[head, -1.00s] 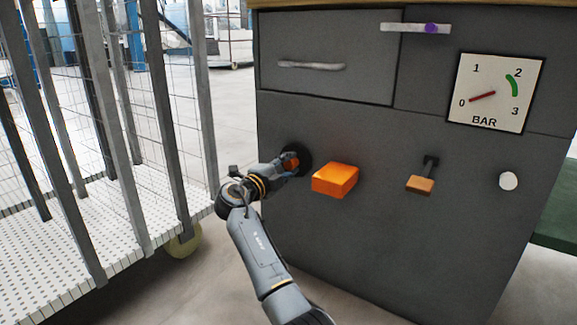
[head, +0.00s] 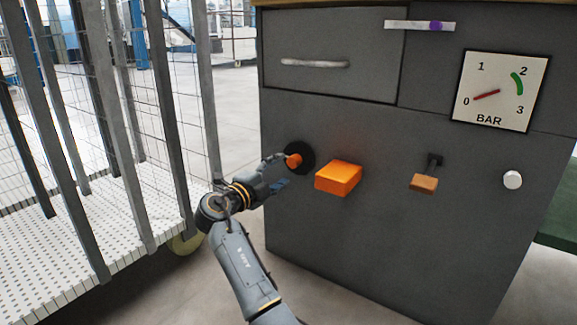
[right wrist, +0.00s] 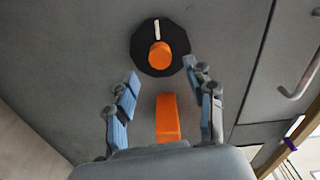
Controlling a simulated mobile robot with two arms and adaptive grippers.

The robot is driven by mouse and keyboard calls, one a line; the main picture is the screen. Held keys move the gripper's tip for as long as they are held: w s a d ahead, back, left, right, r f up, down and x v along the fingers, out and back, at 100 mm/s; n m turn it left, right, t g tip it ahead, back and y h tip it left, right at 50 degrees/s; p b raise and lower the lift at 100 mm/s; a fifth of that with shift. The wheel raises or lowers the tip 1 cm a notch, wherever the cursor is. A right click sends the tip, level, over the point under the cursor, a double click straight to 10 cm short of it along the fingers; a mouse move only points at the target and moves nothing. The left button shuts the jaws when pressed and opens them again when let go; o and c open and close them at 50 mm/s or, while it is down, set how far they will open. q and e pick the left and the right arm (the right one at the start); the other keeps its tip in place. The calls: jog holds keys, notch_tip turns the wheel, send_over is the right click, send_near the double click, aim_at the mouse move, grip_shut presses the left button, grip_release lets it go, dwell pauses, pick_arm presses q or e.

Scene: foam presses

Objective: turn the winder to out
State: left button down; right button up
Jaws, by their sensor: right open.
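The winder appears to be the black round disc (head: 307,160) with an orange knob (head: 293,160) sticking out, low on the left of the grey cabinet front. In the right wrist view the disc (right wrist: 140,48) carries a white mark above its orange knob (right wrist: 160,55). My right gripper (head: 283,170) is open and empty, just left of and in front of the knob. In the right wrist view its two fingers (right wrist: 162,76) stand apart below the disc, on either side of the knob's line, not touching it. My left gripper is not in view.
An orange block (head: 338,177) juts out right of the disc. Farther right are a brown-orange lever (head: 424,184), a white button (head: 513,180) and a BAR gauge (head: 501,92) reading low. A drawer (head: 330,80) is above. A wire cage trolley (head: 160,120) stands close on the left.

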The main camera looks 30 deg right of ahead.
jog(key=v, duration=0.5)
jog(key=shift+s+a, duration=0.15)
jog(key=shift+a, duration=0.15)
